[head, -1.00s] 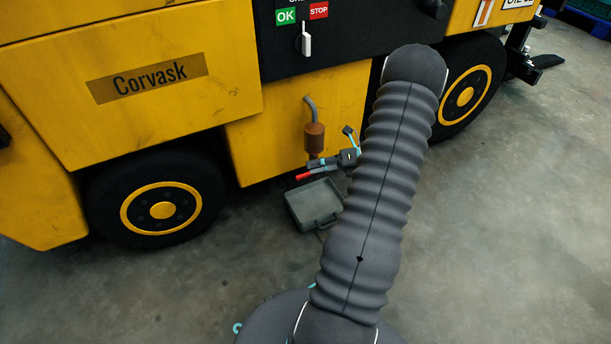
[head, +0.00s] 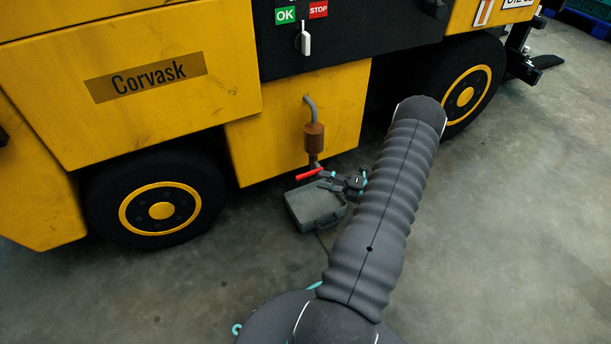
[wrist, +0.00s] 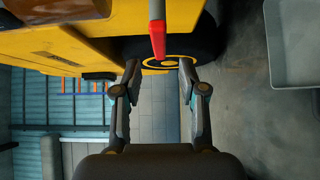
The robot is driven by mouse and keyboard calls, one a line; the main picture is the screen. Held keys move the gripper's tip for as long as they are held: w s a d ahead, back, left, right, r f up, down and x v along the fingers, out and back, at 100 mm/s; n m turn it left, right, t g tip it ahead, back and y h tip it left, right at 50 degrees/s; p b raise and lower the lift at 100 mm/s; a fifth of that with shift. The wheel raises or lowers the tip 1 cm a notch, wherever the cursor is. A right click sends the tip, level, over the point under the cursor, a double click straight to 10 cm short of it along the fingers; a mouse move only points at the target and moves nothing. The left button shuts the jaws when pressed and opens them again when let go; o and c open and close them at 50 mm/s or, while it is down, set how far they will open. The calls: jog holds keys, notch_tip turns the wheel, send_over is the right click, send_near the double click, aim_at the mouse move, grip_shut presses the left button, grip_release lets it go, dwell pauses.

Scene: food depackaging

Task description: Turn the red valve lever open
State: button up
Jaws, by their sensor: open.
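The red valve lever (head: 309,174) sticks out low under the brown cylindrical valve body (head: 314,137) on the yellow machine. It slants slightly down to the left in the head view. My gripper (head: 328,180) is open and empty, just below and right of the lever, with its fingers toward the left. In the wrist view, the lever (wrist: 157,28) hangs down from the top edge, and its end lies in line with the gap between my two fingertips (wrist: 160,66). Neither finger visibly touches it. I cannot tell the exact depth between them.
A grey drain tray (head: 314,205) lies on the floor under the valve; it also shows in the wrist view (wrist: 283,85). The yellow machine (head: 290,125) with its black wheel (head: 162,212) stands behind. The concrete floor at the right is clear.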

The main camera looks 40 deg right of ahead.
aim_at(308, 176)
jog(key=x, duration=0.6)
jog(key=shift+w+a, duration=0.2)
jog(key=shift+w, duration=0.15)
jog(key=shift+c, duration=0.3)
grip_shut()
